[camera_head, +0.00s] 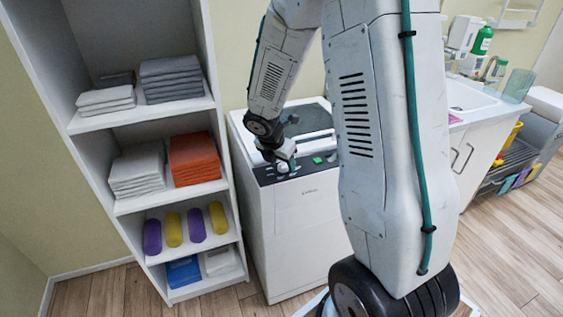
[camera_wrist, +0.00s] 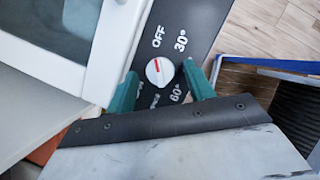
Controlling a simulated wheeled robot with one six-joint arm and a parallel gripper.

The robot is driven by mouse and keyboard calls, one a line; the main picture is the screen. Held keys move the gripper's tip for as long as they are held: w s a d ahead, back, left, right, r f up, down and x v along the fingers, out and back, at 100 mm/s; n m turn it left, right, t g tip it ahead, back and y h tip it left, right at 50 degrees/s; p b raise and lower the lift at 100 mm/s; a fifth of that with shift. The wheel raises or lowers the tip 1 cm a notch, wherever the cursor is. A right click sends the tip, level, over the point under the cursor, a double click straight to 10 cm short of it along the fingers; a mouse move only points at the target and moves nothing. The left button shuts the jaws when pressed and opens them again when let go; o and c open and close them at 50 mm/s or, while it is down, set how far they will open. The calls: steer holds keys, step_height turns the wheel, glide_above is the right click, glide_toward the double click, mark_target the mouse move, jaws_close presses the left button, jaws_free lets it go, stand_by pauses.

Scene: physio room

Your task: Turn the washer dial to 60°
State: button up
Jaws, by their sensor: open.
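The washer (camera_head: 305,215) is a white top-lidded machine with a dark control panel (camera_head: 265,176) along its front top edge. Its white round dial (camera_wrist: 159,71) carries a red pointer mark, which appears to point toward the OFF label. The 30° label (camera_wrist: 181,41) is at the upper right of the dial and the 60° label (camera_wrist: 176,93) at the lower right. Other labels below are partly hidden by my gripper. My gripper (camera_wrist: 161,69) is open, with one teal finger on each side of the dial. I cannot tell whether the fingers touch it.
A white shelf (camera_head: 131,205) with towels and coloured rolls stands close to the washer's left. A sink counter (camera_head: 470,110) is on the right. A green button (camera_head: 317,160) is on the panel. Wooden floor (camera_head: 500,260) is free at the lower right.

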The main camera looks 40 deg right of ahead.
steer(key=shift+c, duration=0.3)
steer(key=c, duration=0.9)
